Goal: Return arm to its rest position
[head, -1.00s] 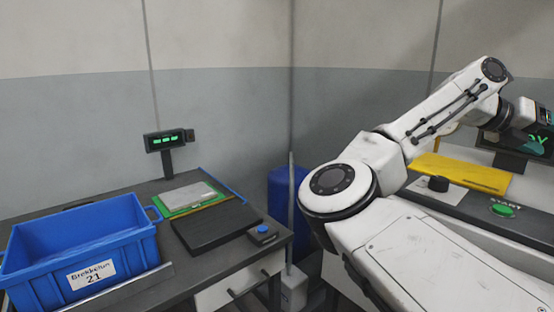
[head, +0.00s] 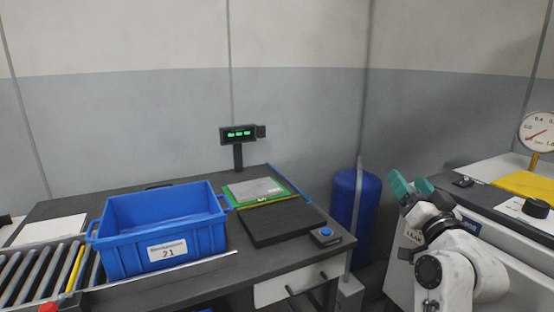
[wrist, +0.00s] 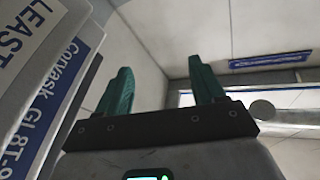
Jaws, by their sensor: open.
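My gripper (head: 412,186) is at the right in the head view, with two teal fingers pointing up and to the left. It is open and empty.
A blue crate (head: 205,238) labelled 21 stands on the dark table, left of a black scale plate (head: 283,221). A blue cylinder (head: 354,205) stands between the table and the right counter (head: 480,232), close to my gripper. Rollers (head: 38,272) lie at far left.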

